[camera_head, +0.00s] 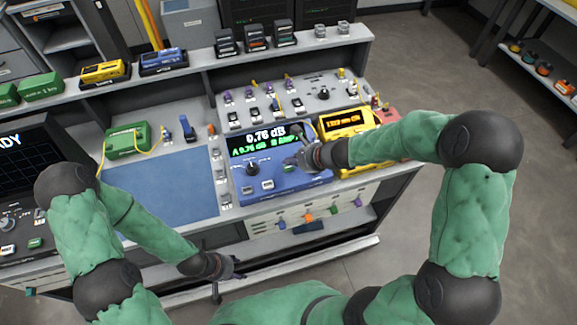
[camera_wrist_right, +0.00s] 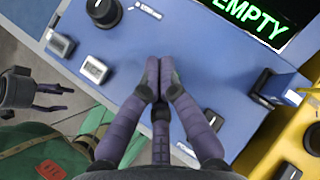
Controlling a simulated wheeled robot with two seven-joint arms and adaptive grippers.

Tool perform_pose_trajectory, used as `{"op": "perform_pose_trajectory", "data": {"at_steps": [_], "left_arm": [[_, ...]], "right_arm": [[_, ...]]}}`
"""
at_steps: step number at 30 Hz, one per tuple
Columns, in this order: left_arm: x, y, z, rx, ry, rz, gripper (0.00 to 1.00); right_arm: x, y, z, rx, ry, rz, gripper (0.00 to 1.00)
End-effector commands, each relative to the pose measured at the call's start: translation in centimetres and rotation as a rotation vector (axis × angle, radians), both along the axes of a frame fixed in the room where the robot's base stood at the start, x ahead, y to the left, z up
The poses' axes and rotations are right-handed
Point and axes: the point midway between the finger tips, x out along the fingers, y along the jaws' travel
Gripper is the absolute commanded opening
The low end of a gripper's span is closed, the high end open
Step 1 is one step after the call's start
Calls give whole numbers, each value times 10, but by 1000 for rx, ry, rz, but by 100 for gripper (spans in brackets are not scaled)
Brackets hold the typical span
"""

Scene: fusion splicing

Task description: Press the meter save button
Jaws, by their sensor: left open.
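The blue meter (camera_head: 285,183) sits on the bench with a lit display (camera_head: 262,141) reading 0.76 dB. Which button is save cannot be read. My right gripper (camera_wrist_right: 159,88) has its fingertips together, empty, over the panel between these buttons; contact cannot be told. It also shows at the meter's right side in the head view (camera_head: 297,158). My left gripper (camera_head: 238,270) is open and empty before the bench's front edge.
A yellow device (camera_head: 345,122) with orange text stands right beside the meter. A panel of small connectors (camera_head: 290,98) lies behind it. A blue mat (camera_head: 165,190) is clear at left, with a green device (camera_head: 127,139) behind.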

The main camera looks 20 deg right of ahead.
Motion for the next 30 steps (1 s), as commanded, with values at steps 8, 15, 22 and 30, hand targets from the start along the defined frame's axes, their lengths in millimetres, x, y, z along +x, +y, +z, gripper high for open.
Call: {"op": "perform_pose_trajectory", "data": {"at_steps": [8, 15, 22, 30], "left_arm": [[0, 0, 19, 0, 0, 0, 53], [0, 0, 37, 0, 0, 0, 53], [0, 0, 45, 0, 0, 0, 53], [0, 0, 43, 0, 0, 0, 53]], "right_arm": [[0, 0, 21, -1, -1, 0, 0], [0, 0, 42, -1, -1, 0, 0], [0, 0, 51, 0, 0, 0, 0], [0, 0, 50, 0, 0, 0, 0]]}}
